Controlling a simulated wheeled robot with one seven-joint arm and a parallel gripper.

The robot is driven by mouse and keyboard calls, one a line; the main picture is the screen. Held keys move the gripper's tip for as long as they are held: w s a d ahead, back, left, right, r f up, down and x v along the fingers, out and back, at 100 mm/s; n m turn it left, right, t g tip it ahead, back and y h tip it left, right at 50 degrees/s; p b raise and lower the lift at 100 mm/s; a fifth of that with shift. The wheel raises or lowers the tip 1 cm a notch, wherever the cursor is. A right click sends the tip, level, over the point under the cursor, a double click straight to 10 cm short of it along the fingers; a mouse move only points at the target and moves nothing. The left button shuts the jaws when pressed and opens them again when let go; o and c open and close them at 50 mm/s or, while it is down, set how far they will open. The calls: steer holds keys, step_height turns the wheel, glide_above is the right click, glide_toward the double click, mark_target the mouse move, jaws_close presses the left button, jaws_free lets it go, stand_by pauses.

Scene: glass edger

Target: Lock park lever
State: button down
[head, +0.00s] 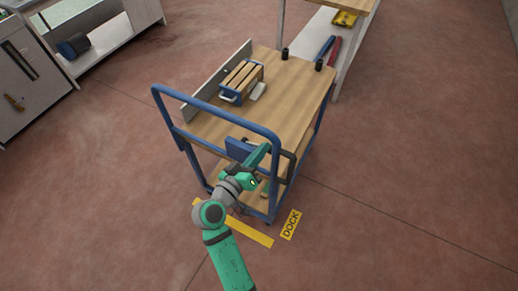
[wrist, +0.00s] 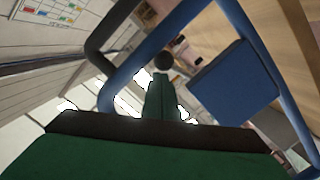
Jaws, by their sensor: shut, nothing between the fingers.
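A blue trolley (head: 270,132) with a wooden top stands in the head view. A blue plate (head: 238,149) is at its near end, below the push handle; a blue plate also shows large in the wrist view (wrist: 235,85). My green gripper (head: 262,154) is at this end, just right of the plate. In the wrist view my gripper (wrist: 162,78) is shut and empty. A dark round knob (wrist: 164,60) shows just beyond its fingertips. It may be the park lever's end; I cannot tell if the fingers touch it. The lever is not clearly visible in the head view.
The blue push handle (head: 217,105) rises close beside my arm, and its tube crosses the wrist view. A blue-framed wooden block (head: 241,80) lies on the trolley. A yellow floor strip and DOCK sign (head: 291,224) lie below. The floor at right is clear.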

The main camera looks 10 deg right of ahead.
steer(key=shift+s+d+f, duration=0.1)
steer(key=shift+d+f, duration=0.1)
steer(key=shift+f, duration=0.1)
steer(key=s+a+r, duration=0.5)
steer(key=a, duration=0.4)
steer(key=shift+s+a, duration=0.25)
steer(key=shift+s, duration=0.05)
stand_by(0.5)
